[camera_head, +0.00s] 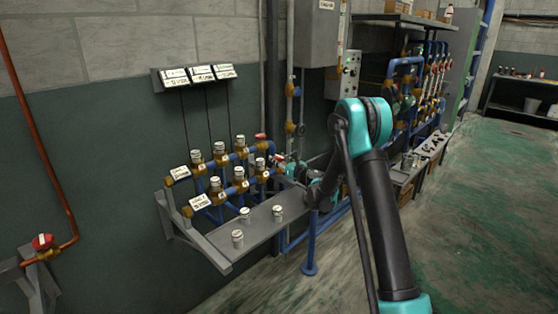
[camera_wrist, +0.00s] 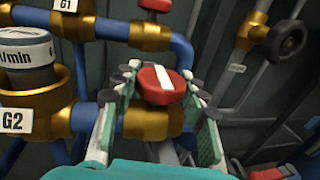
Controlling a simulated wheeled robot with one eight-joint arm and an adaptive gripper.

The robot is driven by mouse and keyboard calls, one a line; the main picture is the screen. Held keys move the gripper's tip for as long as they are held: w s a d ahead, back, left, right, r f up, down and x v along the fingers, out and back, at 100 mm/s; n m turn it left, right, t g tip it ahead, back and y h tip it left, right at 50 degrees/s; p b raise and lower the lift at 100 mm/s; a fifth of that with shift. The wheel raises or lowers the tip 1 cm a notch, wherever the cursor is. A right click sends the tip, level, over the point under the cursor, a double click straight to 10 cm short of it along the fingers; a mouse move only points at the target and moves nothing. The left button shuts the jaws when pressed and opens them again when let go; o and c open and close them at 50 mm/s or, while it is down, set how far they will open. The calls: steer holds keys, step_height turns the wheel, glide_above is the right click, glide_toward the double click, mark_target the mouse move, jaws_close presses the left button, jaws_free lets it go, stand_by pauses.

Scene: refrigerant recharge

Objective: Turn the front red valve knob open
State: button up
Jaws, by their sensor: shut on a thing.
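The front red valve knob (camera_wrist: 158,85) sits on a brass valve body (camera_wrist: 153,122) in the wrist view, with a white stripe across its top. My gripper (camera_wrist: 165,82) has one green-and-grey finger on each side of the knob and is shut on it. In the head view my gripper (camera_head: 290,167) is at the right end of the front blue pipe row, and the front knob there is mostly hidden and too small to read. A second red knob (camera_wrist: 156,5) stands behind on the rear row; it also shows in the head view (camera_head: 260,136).
A gauge marked G2 (camera_wrist: 28,50) stands left of my gripper, close to the left finger. A dark round handwheel (camera_wrist: 287,40) is at the right. A grey shelf (camera_head: 265,228) with several small canisters lies in front of the pipes. Open floor (camera_head: 480,200) is at the right.

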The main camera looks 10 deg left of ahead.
steer(key=shift+n+g+y, duration=0.4)
steer(key=shift+y, duration=0.1)
steer(key=shift+c, duration=0.4)
steer(key=shift+w+d+n+g+y, duration=0.1)
steer(key=shift+n+g+y, duration=0.9)
steer(key=shift+g, duration=0.2)
steer(key=n+g+y, duration=0.1)
steer(key=n+g, duration=0.1)
steer(key=g, duration=0.1)
steer(key=n+g+y, duration=0.1)
steer(key=n+g, duration=0.1)
steer(key=g, duration=0.1)
steer(key=shift+n+g+y, duration=0.3)
steer(key=shift+y, duration=0.1)
steer(key=n+g, duration=0.1)
steer(key=g, duration=0.1)
steer(key=n+g, duration=0.2)
steer(key=g, duration=0.1)
steer(key=shift+n+g, duration=0.3)
steer(key=n+g+h, duration=0.1)
steer(key=n+g, duration=0.2)
steer(key=g, duration=0.2)
steer(key=shift+s+n+g+h, duration=0.2)
steer(key=shift+n+g+h, duration=0.1)
steer(key=shift+n+g, duration=0.35)
steer(key=o, duration=1.2)
